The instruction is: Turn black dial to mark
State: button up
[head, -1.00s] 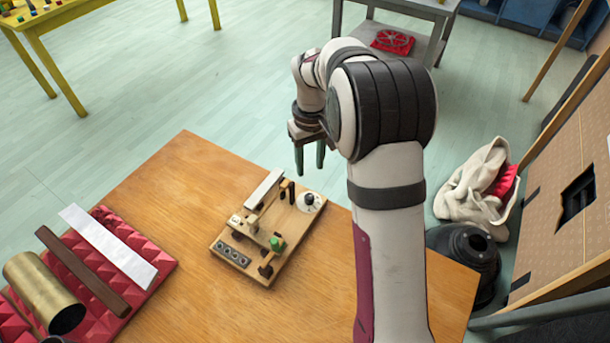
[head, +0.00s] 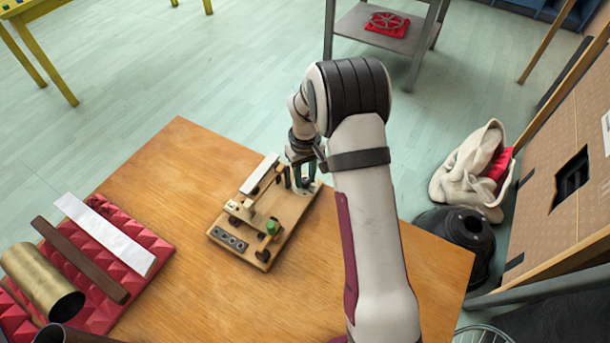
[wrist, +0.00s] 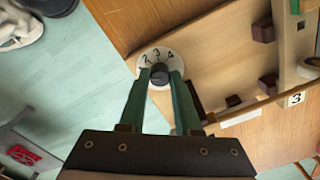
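The black dial (wrist: 159,72) sits on a white round plate (wrist: 152,55) with numbers, of which 2, 3 and 4 show in the wrist view. The plate is at the corner of a wooden board (head: 285,228) on the table. My gripper (wrist: 160,76) has two green fingers, one on each side of the dial, with a gap between them. I cannot tell whether they touch it. A small tag marked 3 (wrist: 295,98) is on the board.
Red foam (head: 150,240) with bars and a brass tube (head: 42,281) lies at left. The table's front middle is clear.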

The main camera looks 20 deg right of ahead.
grip_shut()
jog(key=shift+m, duration=0.3)
jog(key=m, duration=0.3)
jog(key=shift+m, duration=2.2)
jog(key=shift+o, duration=1.7)
grip_release()
